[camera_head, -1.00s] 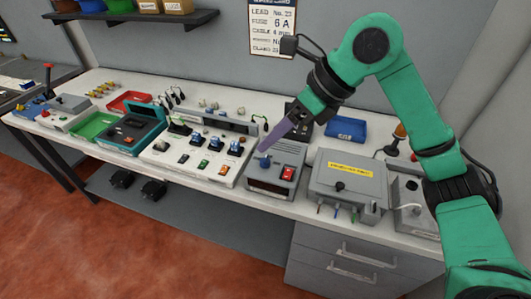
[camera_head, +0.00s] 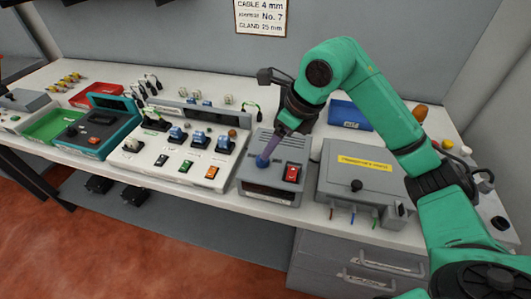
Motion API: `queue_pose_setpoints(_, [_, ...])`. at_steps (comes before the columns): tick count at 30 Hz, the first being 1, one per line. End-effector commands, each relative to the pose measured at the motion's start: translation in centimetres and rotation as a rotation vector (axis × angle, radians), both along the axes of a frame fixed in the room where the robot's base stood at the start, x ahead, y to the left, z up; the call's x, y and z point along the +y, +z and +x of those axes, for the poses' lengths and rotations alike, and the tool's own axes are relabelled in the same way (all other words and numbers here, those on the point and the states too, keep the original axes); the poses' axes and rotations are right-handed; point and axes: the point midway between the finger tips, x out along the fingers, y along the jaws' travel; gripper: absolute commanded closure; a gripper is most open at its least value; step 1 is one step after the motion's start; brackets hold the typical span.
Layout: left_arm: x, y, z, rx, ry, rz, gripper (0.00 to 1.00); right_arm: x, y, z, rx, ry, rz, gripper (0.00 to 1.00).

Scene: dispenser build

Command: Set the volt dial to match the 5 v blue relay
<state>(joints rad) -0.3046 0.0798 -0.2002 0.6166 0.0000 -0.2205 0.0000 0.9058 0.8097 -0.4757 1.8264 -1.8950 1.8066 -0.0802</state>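The volt dial is a blue knob (camera_head: 262,161) on the left of the sloping front of a grey power unit (camera_head: 280,150). Several blue relays (camera_head: 197,139) stand on the white panel (camera_head: 140,164) to the left. Their labels, the dial marks and the dark display are too small to read. My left gripper is not in view.
A grey box with a yellow label (camera_head: 365,164) stands close on the right. A teal-framed device (camera_head: 95,132) and green tray (camera_head: 52,126) lie to the left. A blue bin (camera_head: 348,115) stands behind my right arm.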

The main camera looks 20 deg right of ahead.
Motion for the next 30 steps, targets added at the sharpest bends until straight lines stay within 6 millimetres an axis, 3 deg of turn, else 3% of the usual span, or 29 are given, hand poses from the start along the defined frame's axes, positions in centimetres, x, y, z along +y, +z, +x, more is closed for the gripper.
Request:
queue_pose_setpoints(3, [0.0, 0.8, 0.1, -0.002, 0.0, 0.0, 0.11, 0.9, -2.7, 0.7, 0.006, 0.002, 0.001, 0.27])
queue_pose_setpoints(7, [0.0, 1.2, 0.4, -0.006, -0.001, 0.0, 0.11, 1.5, -4.9, 1.5, 0.003, 0.0, 0.002, 0.27])
queue_pose_setpoints(17, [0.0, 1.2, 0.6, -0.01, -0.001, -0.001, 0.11, 1.7, -6.0, 1.8, -0.001, 0.001, 0.0, 0.27])
queue_pose_setpoints(19, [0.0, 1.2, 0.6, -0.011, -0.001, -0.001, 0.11, 1.7, -6.0, 1.8, -0.001, 0.001, 0.0, 0.46])
queue_pose_setpoints(23, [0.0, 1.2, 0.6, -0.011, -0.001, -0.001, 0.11, 1.7, -6.0, 1.8, -0.001, 0.001, 0.0, 0.96])
queue_pose_setpoints(24, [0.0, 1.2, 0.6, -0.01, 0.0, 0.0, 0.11, 1.7, -6.0, 1.8, -0.001, 0.001, 0.0, 1.0])
queue_pose_setpoints(30, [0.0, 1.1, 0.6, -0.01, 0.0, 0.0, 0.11, 1.7, -6.0, 1.8, -0.001, 0.01, 0.001, 1.0])
